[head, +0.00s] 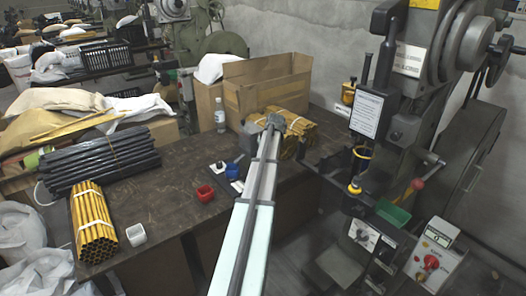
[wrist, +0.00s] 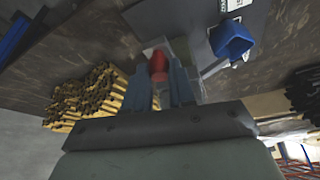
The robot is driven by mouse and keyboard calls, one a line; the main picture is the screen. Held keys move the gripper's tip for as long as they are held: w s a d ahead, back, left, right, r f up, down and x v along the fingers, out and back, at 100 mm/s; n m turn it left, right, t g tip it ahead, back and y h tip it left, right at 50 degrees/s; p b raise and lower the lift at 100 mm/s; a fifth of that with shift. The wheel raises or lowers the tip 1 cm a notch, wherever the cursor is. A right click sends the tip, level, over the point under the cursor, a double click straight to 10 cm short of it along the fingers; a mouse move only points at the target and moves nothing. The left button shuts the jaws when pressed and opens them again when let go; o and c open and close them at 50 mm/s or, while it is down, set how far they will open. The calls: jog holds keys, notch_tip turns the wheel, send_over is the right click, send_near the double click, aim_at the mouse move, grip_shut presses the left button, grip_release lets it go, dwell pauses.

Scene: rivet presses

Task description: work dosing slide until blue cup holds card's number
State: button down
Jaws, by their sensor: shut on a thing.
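The blue cup (head: 232,171) stands on the table just left of my arm; the wrist view shows it at the upper right (wrist: 233,42). Its contents cannot be made out. My gripper (wrist: 160,85) is shut on a red knob (wrist: 158,66), seemingly the dosing slide's handle. A grey dispenser body (head: 248,136) stands behind the cup, partly hidden by my arm. A white card with dark print (wrist: 230,4) is cut off at the wrist view's top edge; its number is unreadable. In the head view my gripper (head: 275,122) is seen from behind, its fingertips hidden.
A red cup (head: 205,193) and a white cup (head: 136,235) stand on the table (head: 170,190). Bundles of yellow tubes (head: 92,222) and dark rods (head: 98,165) lie left. A cardboard box (head: 265,85) stands behind. A large press (head: 400,130) stands right.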

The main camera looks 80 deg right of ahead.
jog(key=c, duration=0.9)
grip_release()
jog(key=shift+s+a, duration=0.15)
jog(key=shift+c, duration=0.2)
jog(key=v, duration=1.3)
jog(key=shift+r, duration=0.45)
jog(key=shift+a, duration=0.1)
jog(key=shift+c, duration=0.2)
